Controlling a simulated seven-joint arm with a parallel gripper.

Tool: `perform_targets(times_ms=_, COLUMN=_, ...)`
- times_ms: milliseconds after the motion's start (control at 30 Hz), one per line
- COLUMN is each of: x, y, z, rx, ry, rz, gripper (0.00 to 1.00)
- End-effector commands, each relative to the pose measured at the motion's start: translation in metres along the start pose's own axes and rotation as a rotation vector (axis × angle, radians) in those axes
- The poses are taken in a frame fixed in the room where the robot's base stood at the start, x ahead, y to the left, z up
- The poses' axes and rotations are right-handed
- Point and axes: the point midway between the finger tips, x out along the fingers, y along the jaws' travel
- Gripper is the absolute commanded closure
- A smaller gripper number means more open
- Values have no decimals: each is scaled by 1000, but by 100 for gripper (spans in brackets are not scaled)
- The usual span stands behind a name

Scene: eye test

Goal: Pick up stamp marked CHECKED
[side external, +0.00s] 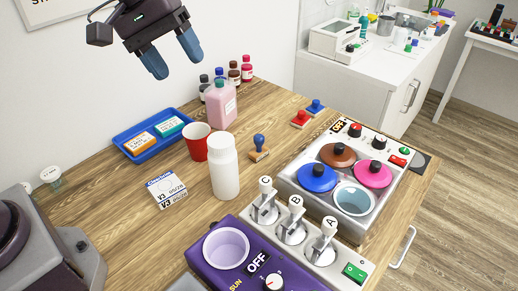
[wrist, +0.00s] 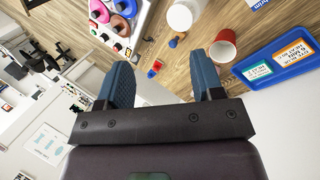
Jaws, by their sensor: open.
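My gripper (side external: 178,67) is open and empty, high above the back of the wooden table. In the wrist view its two blue fingers (wrist: 161,60) stand apart with nothing between them. A stamp with a blue knob and a wooden base (side external: 260,146) stands upright on the table, right of the white bottle; it also shows in the wrist view (wrist: 175,40). A small red block with a knob (side external: 299,119) and a small blue one (side external: 315,106) stand farther back and may be stamps. No CHECKED marking is readable on any of them.
A white bottle (side external: 223,168), a red cup (side external: 195,142) and a pink bottle (side external: 221,104) stand left of the wooden stamp. A blue tray (side external: 130,152) holds labelled boxes. A lever panel (side external: 327,257) and a unit with coloured lids (side external: 385,205) fill the front right.

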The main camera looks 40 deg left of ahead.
Motion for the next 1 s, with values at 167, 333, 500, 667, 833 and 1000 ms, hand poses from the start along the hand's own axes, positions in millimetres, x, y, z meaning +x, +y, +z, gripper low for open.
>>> perform_targets(times_ms=167, x=56, y=22, z=-48, rx=-305, ry=-169, rz=101, gripper=39)
perform_targets(times_ms=333, x=112, y=32, z=-90, rx=-610, ry=-332, rz=204, gripper=39)
perform_targets(times_ms=500, x=168, y=29, z=-129, rx=-917, ry=-493, rz=307, gripper=39)
perform_targets(times_ms=667, x=206, y=19, z=-155, rx=-1135, ry=-608, rz=382, gripper=39)
perform_targets(times_ms=833, x=225, y=12, z=-166, rx=-1243, ry=-663, rz=419, gripper=39)
perform_targets(times_ms=1000, x=239, y=5, z=-168, rx=-1256, ry=-670, rz=423, gripper=39)
